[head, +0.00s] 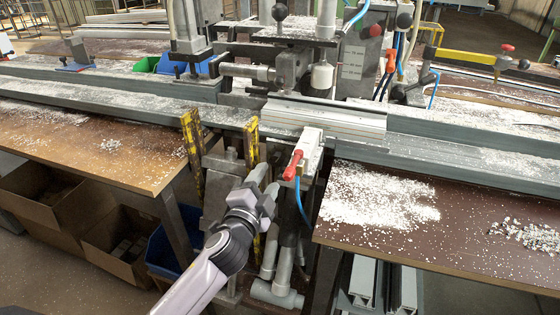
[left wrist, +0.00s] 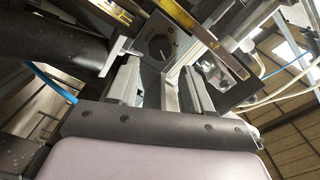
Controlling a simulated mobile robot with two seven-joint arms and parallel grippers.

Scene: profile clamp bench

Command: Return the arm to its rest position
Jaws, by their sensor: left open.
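My left arm (head: 205,278) reaches up from the bottom of the head view. Its gripper (head: 266,181) is open and empty, in front of the clamp machine (head: 292,65) and below the bench rail. The gripper is just left of and below a small lever with a red handle (head: 292,165); I cannot tell whether they touch. In the left wrist view the two fingers (left wrist: 160,88) stand apart, with a dark round dial (left wrist: 159,47) seen beyond the gap. A pale ribbed profile (head: 330,122) lies on the rail. My right gripper is not in view.
Two yellow worn posts (head: 193,150) stand left of the gripper. A blue hose (head: 300,195) hangs at its right. Wooden tabletops (head: 90,150) and (head: 440,215), strewn with white chips, flank the gap. Cardboard boxes (head: 45,205) and a blue bin (head: 165,250) sit below left.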

